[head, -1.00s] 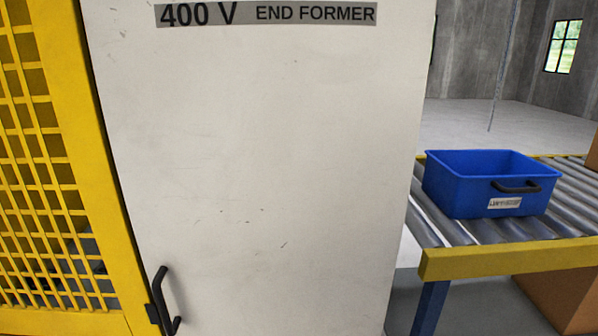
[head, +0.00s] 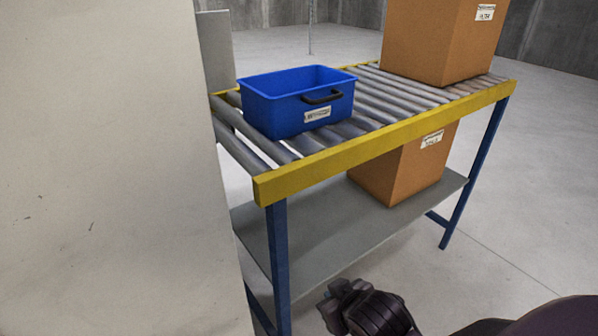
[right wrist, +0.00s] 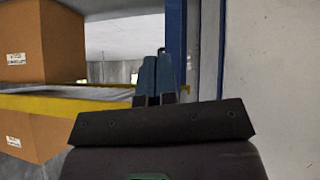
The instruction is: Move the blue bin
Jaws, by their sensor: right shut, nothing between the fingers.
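The blue bin (head: 298,106) sits upright on the roller conveyor (head: 400,104), towards its left end. It has a dark handle and a white label on its near side. My right arm shows at the bottom right of the head view, below and in front of the conveyor, well apart from the bin. In the right wrist view my right gripper (right wrist: 157,78) has its two fingers together with nothing between them. The bin cannot be made out in that view. My left gripper is not in view.
A cardboard box (head: 438,40) stands at the conveyor's right end. Another box (head: 405,170) is on the lower shelf (head: 340,235). A pale cabinet (head: 105,180) fills the left. A yellow rail (head: 390,143) edges the conveyor. The floor at right is clear.

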